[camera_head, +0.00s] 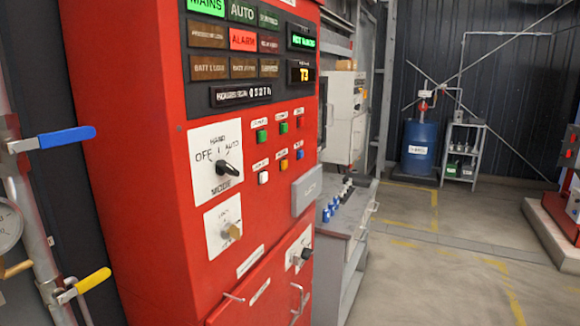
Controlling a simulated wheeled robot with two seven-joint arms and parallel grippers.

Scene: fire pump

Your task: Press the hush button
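A red control cabinet (160,150) fills the left and middle of the head view. Its front has two rows of small buttons. The upper row has a green button (262,136), a second green button (283,128) and a red button (299,122). The lower row has a white button (263,177), an orange button (283,165) and a blue button (300,154). White labels sit above them, too small to read, so I cannot tell which is the hush button. Neither of my grippers is in view.
An indicator panel with a lit ALARM lamp (243,39) is above the buttons. A mode knob (226,168) and a grey box (306,190) protrude nearby. Pipes with a blue lever (67,137) and yellow lever (92,281) stand left. Open floor (440,280) lies right.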

